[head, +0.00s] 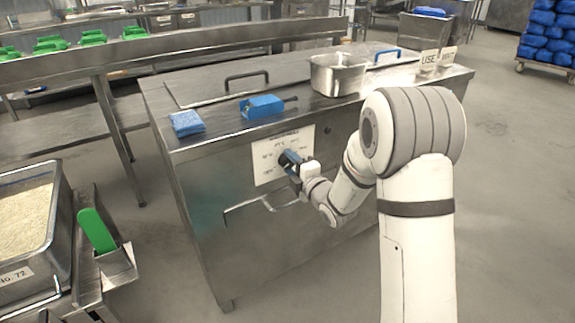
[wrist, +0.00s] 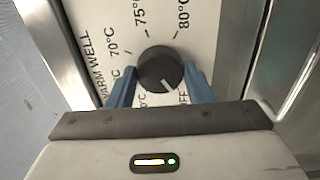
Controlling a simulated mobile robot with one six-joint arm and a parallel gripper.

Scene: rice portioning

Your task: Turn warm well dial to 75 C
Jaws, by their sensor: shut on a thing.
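The warm well dial (wrist: 158,66) is a round black knob on a white label plate (wrist: 108,18). Its white pointer line aims down and to the right in the wrist view, toward the partly hidden OFF label. The 70, 75 and 80 °C marks lie above the knob, from left to right. My gripper (wrist: 160,80) is shut on the dial, with one blue finger on each side. In the head view my gripper (head: 291,160) is at the label plate (head: 267,163) on the steel counter's front; it mostly hides the dial there.
A bar handle (head: 243,209) sticks out below the plate. On the counter (head: 218,135) are a blue cloth (head: 186,123), a blue box-like item (head: 262,107) and a steel pan (head: 338,76). A rice tray (head: 50,225) and a green-handled tool (head: 97,230) are at left.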

